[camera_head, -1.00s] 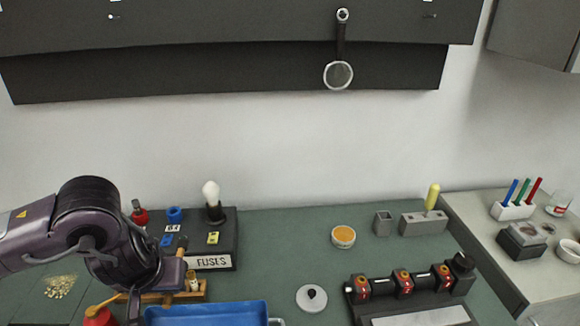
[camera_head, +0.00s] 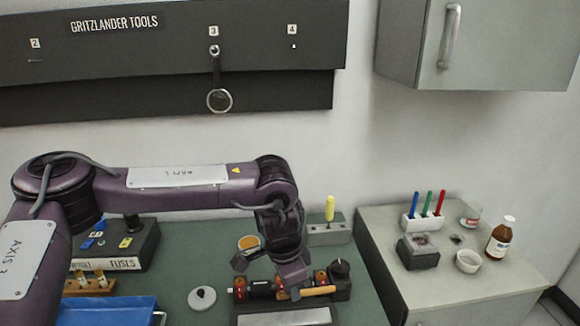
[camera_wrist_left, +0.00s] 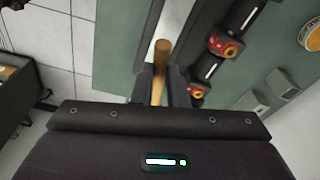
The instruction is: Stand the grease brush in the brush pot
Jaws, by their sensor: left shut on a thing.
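A wooden handle, which looks like the grease brush (camera_head: 318,291), is held by my left gripper (camera_head: 290,290) above the black rack with red fittings. It lies nearly level in the head view, its end pointing right. In the left wrist view the wooden handle (camera_wrist_left: 161,62) sticks out between the fingers, which are shut on it. The bristle end is hidden. An open white round pot (camera_head: 467,261) on the side cabinet may be the brush pot; it is right of my gripper and apart from it. I cannot tell for sure. My right gripper is not in view.
The black rack (camera_head: 340,270) lies under my left gripper. An orange-topped tin (camera_head: 249,242) and a grey block with a yellow handle (camera_head: 329,235) stand behind. A brown bottle (camera_head: 500,240), dark box (camera_head: 418,252) and white pen holder (camera_head: 423,222) surround the white pot. The cabinet's front is clear.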

